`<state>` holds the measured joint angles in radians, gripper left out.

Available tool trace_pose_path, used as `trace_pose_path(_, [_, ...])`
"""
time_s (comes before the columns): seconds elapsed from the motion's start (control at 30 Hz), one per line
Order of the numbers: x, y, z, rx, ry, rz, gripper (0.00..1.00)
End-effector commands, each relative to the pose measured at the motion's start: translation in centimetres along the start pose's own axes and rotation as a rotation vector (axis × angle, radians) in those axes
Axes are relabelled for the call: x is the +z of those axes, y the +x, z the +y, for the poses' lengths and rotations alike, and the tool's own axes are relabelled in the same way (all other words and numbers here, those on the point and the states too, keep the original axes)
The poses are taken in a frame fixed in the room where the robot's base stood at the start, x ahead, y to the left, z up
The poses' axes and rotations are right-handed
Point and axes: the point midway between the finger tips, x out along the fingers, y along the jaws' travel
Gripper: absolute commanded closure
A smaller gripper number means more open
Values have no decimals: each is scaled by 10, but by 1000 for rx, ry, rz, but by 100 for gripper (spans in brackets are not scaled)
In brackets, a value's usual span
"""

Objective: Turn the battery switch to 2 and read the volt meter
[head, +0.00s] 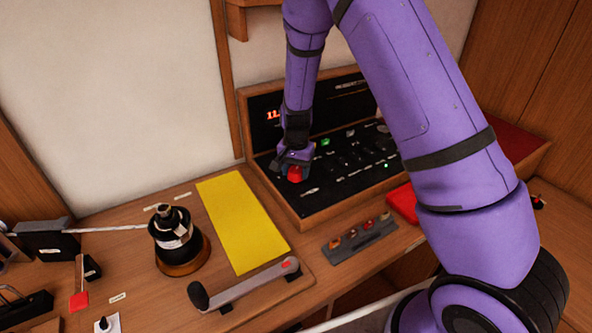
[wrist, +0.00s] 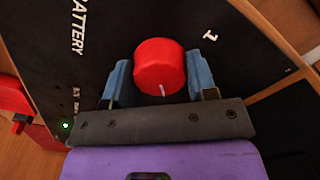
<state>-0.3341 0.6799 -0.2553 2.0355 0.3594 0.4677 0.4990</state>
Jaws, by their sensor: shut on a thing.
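The battery switch is a red round knob (head: 295,174) at the left end of the black panel (head: 340,165). In the wrist view the red knob (wrist: 160,66) sits between the two blue fingers, with a small white pointer mark on its side nearest the gripper. The label "BATTERY" and a "1" show on the panel around it. My gripper (head: 293,165) is shut on the knob; it also shows in the wrist view (wrist: 160,80). The volt meter (head: 273,114) is a red lit display on the upright panel, partly hidden by my arm; only its first digits show, seemingly "11".
A black winch (head: 178,240) with a line, a yellow cloth (head: 242,222) and a grey winch handle (head: 245,285) lie on the bench at left. A grey strip with several coloured pieces (head: 360,236) and a red object (head: 402,202) lie before the panel.

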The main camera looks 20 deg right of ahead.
Motion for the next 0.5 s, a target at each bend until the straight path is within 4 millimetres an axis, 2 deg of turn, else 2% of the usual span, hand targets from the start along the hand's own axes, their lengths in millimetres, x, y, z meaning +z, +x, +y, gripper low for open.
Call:
trace_pose_path(0.2, [0,0,0,1,110,0,71])
trace_pose_path(0.5, [0,0,0,1,173,-1,71])
